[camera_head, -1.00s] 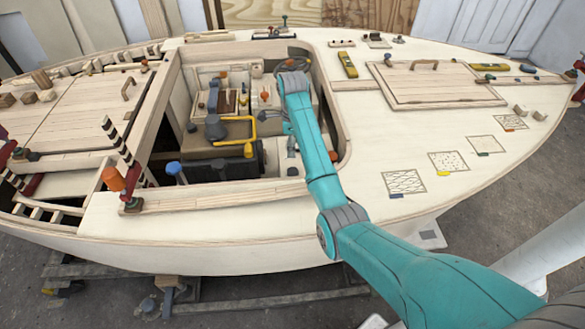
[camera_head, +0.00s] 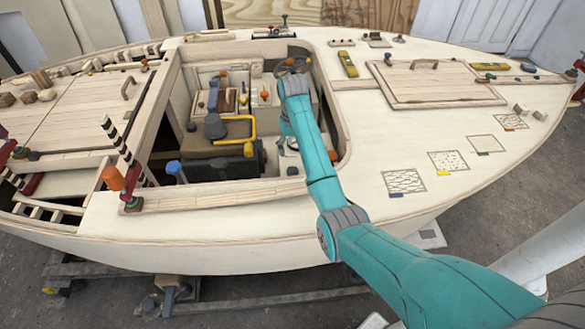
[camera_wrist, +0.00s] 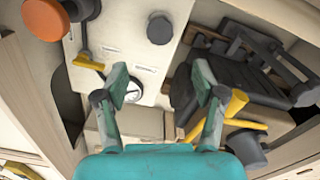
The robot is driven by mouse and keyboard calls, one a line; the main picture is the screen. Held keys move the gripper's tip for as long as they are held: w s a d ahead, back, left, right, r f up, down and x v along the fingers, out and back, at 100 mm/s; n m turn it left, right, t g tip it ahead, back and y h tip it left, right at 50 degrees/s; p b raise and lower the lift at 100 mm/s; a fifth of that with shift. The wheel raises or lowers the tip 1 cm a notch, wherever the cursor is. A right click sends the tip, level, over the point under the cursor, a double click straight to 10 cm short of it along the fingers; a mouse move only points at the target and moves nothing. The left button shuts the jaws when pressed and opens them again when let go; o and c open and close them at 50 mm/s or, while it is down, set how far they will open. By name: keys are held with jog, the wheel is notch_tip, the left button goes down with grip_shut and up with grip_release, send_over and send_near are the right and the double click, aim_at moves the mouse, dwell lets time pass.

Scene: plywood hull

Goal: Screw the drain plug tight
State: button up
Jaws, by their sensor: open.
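My gripper (camera_wrist: 162,92) is open and empty in the wrist view, its two grey-green fingers apart. A round white-faced fitting with a dark rim (camera_wrist: 133,91) shows beside the left finger, partly covered by it. I cannot tell whether this is the drain plug; no part is clearly recognisable as the plug. In the head view my gripper (camera_head: 286,127) hangs inside the cockpit opening, below my teal arm. A pale round fitting (camera_head: 293,143) lies near it there.
In the wrist view, an orange knob (camera_wrist: 45,18) and a dark round knob (camera_wrist: 160,30) stand on the white panel. A black block (camera_wrist: 232,80) and a yellow handle (camera_wrist: 237,102) are at right. The cockpit's wooden rim (camera_head: 343,130) surrounds my arm.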

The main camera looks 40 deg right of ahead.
aim_at(292, 170)
notch_tip(292, 170, down, 11)
jog(key=n, duration=0.5)
dwell(0.4)
jog(key=c, duration=1.1)
